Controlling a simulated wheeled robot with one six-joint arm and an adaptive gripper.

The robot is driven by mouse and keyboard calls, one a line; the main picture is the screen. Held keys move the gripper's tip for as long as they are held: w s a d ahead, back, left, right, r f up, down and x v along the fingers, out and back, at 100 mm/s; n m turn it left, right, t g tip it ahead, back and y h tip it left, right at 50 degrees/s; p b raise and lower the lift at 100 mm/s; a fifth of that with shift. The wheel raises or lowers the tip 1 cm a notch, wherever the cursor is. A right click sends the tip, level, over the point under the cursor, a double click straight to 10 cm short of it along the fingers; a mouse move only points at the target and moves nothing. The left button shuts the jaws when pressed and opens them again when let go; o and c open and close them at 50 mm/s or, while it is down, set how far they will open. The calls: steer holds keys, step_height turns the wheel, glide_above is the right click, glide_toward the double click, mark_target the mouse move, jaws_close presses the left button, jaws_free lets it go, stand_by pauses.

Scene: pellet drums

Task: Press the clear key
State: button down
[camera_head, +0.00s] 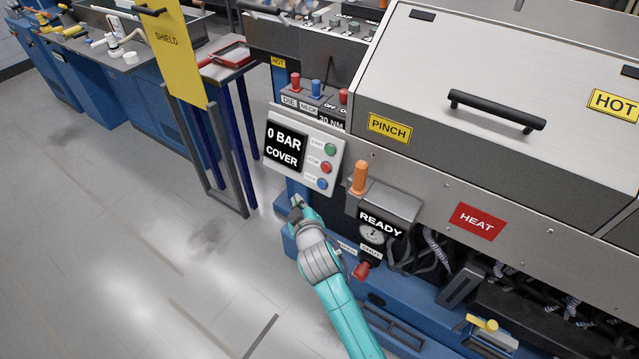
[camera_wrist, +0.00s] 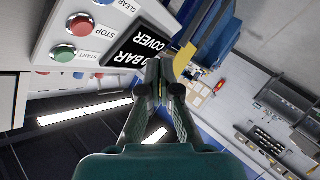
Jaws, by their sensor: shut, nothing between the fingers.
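The control panel (camera_head: 307,134) is a light grey box with a black display reading "0 BAR COVER". To the right of its display stand a green start button (camera_head: 330,149), a red stop button (camera_head: 326,167) and, lowest, the blue clear key (camera_head: 322,184). In the wrist view the panel shows upside down; the clear key (camera_wrist: 103,2) is cut by the top edge, with its label beside it. My gripper (camera_head: 296,204) is shut and empty, just below and left of the panel's lower edge, apart from the clear key. Its fingers show in the wrist view (camera_wrist: 162,82).
A grey unit with a "READY" display (camera_head: 380,225) and an orange handle (camera_head: 360,177) sits to the right of my gripper. A red knob (camera_head: 362,271) projects below it. A yellow shield (camera_head: 172,45) stands at the left. The floor at left is clear.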

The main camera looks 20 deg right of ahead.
mark_target(322, 185)
steer(key=shift+w+d, duration=0.1)
steer(key=w+d+f, duration=0.3)
steer(key=w+d, duration=0.1)
steer(key=d, duration=0.2)
steer(key=shift+w+d, duration=0.25)
steer(key=shift+w, duration=0.05)
stand_by(1.7)
steer(key=shift+w+d+f, duration=0.15)
steer(key=shift+w+d, duration=0.1)
steer(key=shift+d, duration=0.05)
steer(key=shift+w+d+f, duration=0.15)
steer(key=shift+w+d, duration=0.1)
steer(key=shift+d, duration=0.1)
stand_by(0.7)
steer(key=shift+s+a, duration=0.1)
stand_by(0.4)
steer(key=shift+s+a+r, duration=0.3)
steer(key=shift+s+a, duration=0.1)
steer(key=shift+a, duration=0.15)
